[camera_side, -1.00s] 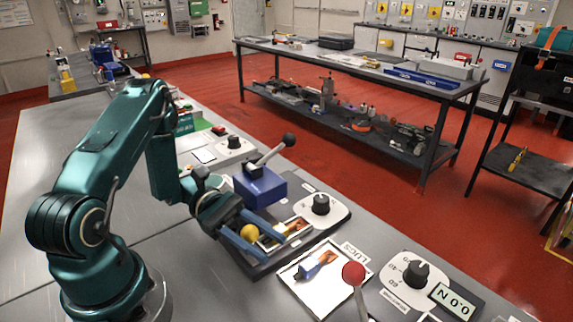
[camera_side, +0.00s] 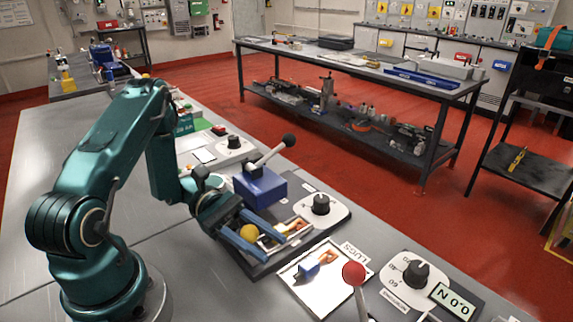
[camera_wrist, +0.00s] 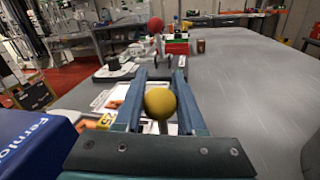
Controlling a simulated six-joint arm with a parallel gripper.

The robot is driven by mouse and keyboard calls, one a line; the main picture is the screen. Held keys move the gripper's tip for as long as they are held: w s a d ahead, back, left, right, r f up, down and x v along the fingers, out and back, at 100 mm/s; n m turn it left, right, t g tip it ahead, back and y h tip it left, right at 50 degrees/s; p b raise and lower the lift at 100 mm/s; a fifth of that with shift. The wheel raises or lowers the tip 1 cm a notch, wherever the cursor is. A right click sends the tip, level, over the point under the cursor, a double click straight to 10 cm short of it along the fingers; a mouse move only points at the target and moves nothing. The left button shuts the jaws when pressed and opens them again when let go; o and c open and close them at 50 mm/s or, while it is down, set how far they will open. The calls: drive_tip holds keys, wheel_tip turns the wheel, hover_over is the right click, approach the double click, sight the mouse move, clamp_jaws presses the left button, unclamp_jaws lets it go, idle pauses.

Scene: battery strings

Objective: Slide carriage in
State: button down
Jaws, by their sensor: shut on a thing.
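My gripper (camera_side: 273,248) has two blue fingers reaching over a dark base plate beside the blue block. A yellow ball knob (camera_side: 249,232) sits between the fingers. In the wrist view the same yellow knob (camera_wrist: 160,103) stands between the fingers, with a short stem below it. My gripper is shut on this knob. The carriage itself cannot be clearly made out, as the fingers and knob cover much of that area. The blue block (camera_side: 260,188), with a black lever on top, stands just behind the fingers; its lettered side (camera_wrist: 30,140) shows at left in the wrist view.
A white card marked LUGS (camera_side: 320,285) with a small blue piece lies in front of the fingers. A red ball-topped lever (camera_side: 354,273) stands near it. Dial panels (camera_side: 321,205) and (camera_side: 416,274) line the right. Grey bench surface is clear at left.

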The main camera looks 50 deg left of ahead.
drive_tip(key=a, duration=0.7)
drive_tip(key=shift+w+a, duration=0.1)
drive_tip(key=shift+a, duration=0.15)
drive_tip(key=c, duration=0.5)
unclamp_jaws()
drive_tip(key=shift+s+a, duration=0.2)
drive_tip(key=shift+a, duration=0.65)
drive_tip(key=shift+s+a, duration=0.15)
drive_tip(key=shift+a, duration=0.65)
drive_tip(key=shift+s+a, duration=0.2)
drive_tip(key=shift+a, duration=0.65)
drive_tip(key=shift+r, duration=0.1)
